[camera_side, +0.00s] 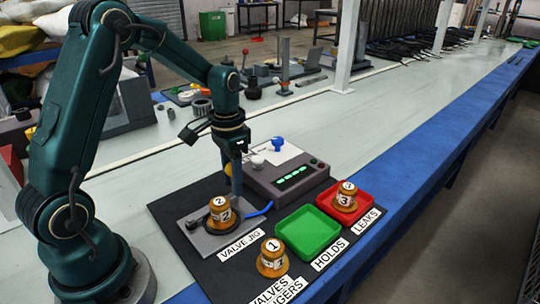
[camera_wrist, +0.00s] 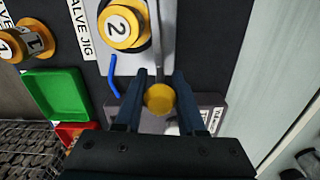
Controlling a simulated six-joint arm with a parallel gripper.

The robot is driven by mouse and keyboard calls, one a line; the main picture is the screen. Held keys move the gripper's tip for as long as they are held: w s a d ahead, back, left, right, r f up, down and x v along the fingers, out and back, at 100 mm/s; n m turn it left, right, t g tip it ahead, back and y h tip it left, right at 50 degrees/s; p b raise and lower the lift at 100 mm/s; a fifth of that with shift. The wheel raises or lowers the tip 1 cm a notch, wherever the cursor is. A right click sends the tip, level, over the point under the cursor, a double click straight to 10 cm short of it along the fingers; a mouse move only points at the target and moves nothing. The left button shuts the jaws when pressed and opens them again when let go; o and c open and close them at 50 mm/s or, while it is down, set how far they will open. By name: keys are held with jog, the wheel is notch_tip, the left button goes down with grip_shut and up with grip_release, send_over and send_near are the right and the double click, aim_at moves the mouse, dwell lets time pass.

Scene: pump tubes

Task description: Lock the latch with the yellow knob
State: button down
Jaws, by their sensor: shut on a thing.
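The yellow knob (camera_wrist: 159,98) of the latch sits between my gripper's two fingers in the wrist view. My gripper (camera_wrist: 158,92) is shut on it. How far the latch is turned cannot be told.
A grey box with green lights (camera_side: 292,179), a white knob and a blue knob stands behind the jig. The green tray (camera_side: 307,231) is empty. The red tray (camera_side: 366,207) holds valve 3 (camera_side: 346,197). Valve 1 (camera_side: 272,260) stands in front.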

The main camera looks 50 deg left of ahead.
jog(key=shift+d+m, duration=0.6)
jog(key=shift+d, duration=0.15)
jog(key=c, duration=0.6)
grip_release()
jog(key=shift+r, duration=2.6)
